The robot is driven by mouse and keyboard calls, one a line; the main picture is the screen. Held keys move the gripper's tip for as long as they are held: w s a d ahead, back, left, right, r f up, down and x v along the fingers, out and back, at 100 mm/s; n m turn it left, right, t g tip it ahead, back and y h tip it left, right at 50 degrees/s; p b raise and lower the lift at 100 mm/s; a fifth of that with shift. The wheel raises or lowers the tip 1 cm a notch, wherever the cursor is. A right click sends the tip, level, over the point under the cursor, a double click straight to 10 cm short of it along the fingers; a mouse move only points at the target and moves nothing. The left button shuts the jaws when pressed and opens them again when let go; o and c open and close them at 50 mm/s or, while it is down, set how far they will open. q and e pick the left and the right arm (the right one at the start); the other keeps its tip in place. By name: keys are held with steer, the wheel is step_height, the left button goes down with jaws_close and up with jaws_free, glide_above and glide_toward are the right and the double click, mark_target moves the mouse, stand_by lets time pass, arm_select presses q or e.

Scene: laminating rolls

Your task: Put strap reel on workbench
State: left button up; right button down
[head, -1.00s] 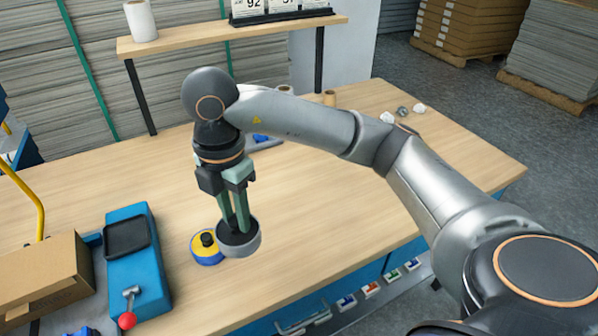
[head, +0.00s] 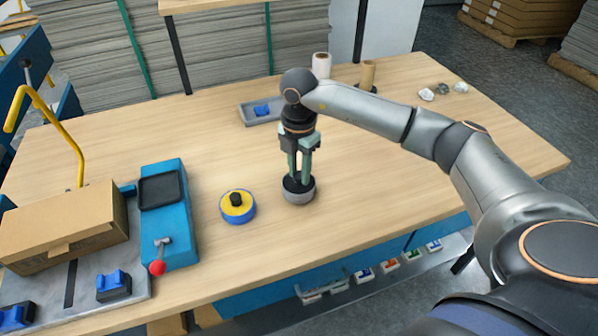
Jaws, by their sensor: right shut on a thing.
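My right gripper (head: 298,180) points straight down over the wooden workbench (head: 390,215) and is shut on a round reel (head: 299,197) with a black top and a grey rim, which I take for the strap reel. The reel is level, at or just above the bench top; I cannot tell whether it touches. A blue and yellow reel (head: 237,207) with a black knob rests on the bench to its left, with a gap between them. My left gripper is not in view.
A blue device (head: 170,215) with a red-knobbed lever and a cardboard box (head: 65,225) stand at the left. A grey tray (head: 262,111), a white roll (head: 321,65) and a brown tube (head: 367,74) are at the back. The bench right of the reel is clear.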

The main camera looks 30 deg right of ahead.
mark_target(299, 175)
steer(key=shift+f, duration=0.5)
steer(key=c, duration=0.6)
jaws_free()
steer(key=shift+f, duration=0.15)
step_height(299, 175, up, 12)
steer(key=shift+r, duration=0.2)
